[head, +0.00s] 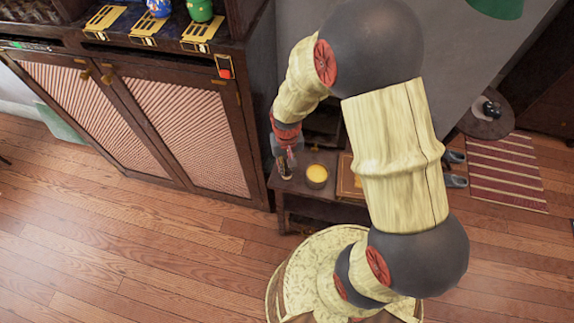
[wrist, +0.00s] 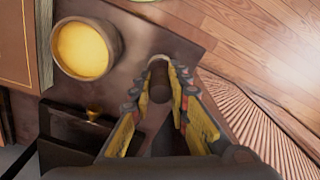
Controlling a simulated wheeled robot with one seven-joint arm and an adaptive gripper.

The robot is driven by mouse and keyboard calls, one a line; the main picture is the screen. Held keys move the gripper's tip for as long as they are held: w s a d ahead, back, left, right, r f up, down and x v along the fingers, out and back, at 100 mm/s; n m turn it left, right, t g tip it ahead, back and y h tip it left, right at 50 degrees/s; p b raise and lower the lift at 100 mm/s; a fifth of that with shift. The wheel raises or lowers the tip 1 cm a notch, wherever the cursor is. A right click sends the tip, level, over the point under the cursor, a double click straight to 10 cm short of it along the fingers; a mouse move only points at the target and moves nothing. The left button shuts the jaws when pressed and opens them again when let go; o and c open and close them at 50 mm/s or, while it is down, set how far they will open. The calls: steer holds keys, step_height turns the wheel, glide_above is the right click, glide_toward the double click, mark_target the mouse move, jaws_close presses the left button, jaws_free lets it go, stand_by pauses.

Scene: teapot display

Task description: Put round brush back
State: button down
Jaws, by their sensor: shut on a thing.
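The round brush (wrist: 160,82) is a dark, narrow cylinder between my fingers in the wrist view. A pale rounded edge shows at its far end. My gripper (wrist: 166,75) is shut on it, with yellow pads on both sides. In the head view my gripper (head: 284,158) points down over the left end of a small dark side table (head: 308,190). A slim brownish part of the brush (head: 285,174) shows below the fingers there. Whether its lower end touches the table top is not clear.
A round bowl with yellow content (head: 316,175) stands right of the brush; it also shows in the wrist view (wrist: 86,48). A brown book (head: 349,178) lies further right. A dark cabinet with slatted doors (head: 180,110) stands close on the left. Open wooden floor lies in front.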

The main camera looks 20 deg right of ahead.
steer(key=shift+f, duration=0.2)
steer(key=c, duration=1.7)
jaws_free()
steer(key=shift+r, duration=0.15)
step_height(320, 180, up, 26)
steer(key=s+t+p, duration=0.2)
steer(key=s+p, duration=0.1)
steer(key=p, duration=0.1)
steer(key=s+r+t, duration=0.1)
steer(key=s+r, duration=0.2)
steer(key=r, duration=0.1)
steer(key=s+r+n+t, duration=0.1)
steer(key=s+r, duration=0.3)
steer(key=s+r+t, duration=0.1)
steer(key=s+r, duration=0.3)
steer(key=shift+n+t, duration=0.3)
steer(key=shift+n, duration=0.1)
